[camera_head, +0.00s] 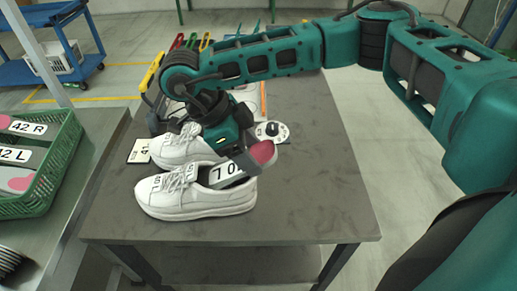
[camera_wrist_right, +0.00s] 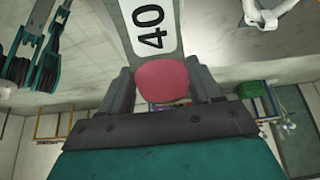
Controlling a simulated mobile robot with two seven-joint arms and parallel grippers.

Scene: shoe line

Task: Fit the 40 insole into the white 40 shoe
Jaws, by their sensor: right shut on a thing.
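A white shoe (camera_head: 196,203) stands at the front of the grey table, toe to the left, with its opening at the right. The insole (camera_head: 226,172), light with a black-on-white number label and a pink heel (camera_head: 262,152), slants down into that opening; its front part is hidden inside the shoe. The label reads 40 in the right wrist view (camera_wrist_right: 152,27). My right gripper (camera_head: 249,158) is shut on the insole's heel end, above the shoe's heel; its jaws flank the pink heel (camera_wrist_right: 164,82) in the wrist view. My left gripper is not in the head view.
A second white shoe (camera_head: 180,149) stands just behind, partly hidden by my right arm. A white card (camera_head: 139,151) and a round dial-like piece (camera_head: 271,132) lie nearby. A green crate (camera_head: 62,166) with 42 L and 42 R insoles stands left. The table's right side (camera_head: 325,180) is clear.

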